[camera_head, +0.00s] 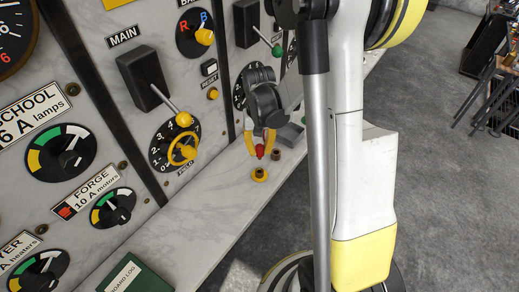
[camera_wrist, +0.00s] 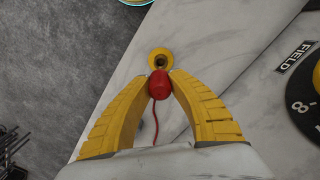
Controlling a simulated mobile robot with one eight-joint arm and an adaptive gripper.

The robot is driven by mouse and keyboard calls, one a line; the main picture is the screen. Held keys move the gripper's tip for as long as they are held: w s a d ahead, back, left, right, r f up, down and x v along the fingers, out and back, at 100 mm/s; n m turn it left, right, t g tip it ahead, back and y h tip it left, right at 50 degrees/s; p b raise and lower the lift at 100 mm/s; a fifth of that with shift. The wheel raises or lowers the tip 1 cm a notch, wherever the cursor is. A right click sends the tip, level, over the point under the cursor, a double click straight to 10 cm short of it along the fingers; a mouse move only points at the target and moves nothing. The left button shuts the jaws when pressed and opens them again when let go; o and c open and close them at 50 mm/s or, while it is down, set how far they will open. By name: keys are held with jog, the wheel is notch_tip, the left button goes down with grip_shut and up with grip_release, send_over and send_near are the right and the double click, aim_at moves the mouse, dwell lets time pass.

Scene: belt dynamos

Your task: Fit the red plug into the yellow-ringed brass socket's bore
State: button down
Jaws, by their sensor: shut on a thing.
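The red plug (camera_head: 260,151) is held between the yellow fingertips of my gripper (camera_head: 256,145), above the marble ledge. In the wrist view the red plug (camera_wrist: 158,84) sits between the two fingertips of my gripper (camera_wrist: 159,84), with a thin red cord trailing below it. The yellow-ringed brass socket (camera_head: 260,174) is on the ledge, just below the plug in the head view. In the wrist view the socket (camera_wrist: 161,59) shows its dark bore just above the plug, in the picture. The plug appears apart from the socket; its tip is hidden.
A second brass socket (camera_head: 276,154) without a yellow ring stands nearby on the marble ledge (camera_head: 215,225). The upright panel holds a yellow handwheel (camera_head: 181,149) and a MAIN lever (camera_head: 160,88). A green log book (camera_head: 125,278) lies on the ledge at the front.

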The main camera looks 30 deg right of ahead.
jog(key=shift+f, duration=0.1)
notch_tip(320, 180, down, 6)
jog(key=b, duration=0.5)
jog(key=shift+r, duration=0.2)
jog(key=shift+f+b, duration=1.8)
jog(key=shift+b, duration=0.4)
dwell(1.2)
jog(key=c, duration=1.2)
grip_release()
jog(key=shift+r, duration=0.1)
notch_tip(320, 180, up, 12)
jog(key=shift+w, duration=0.15)
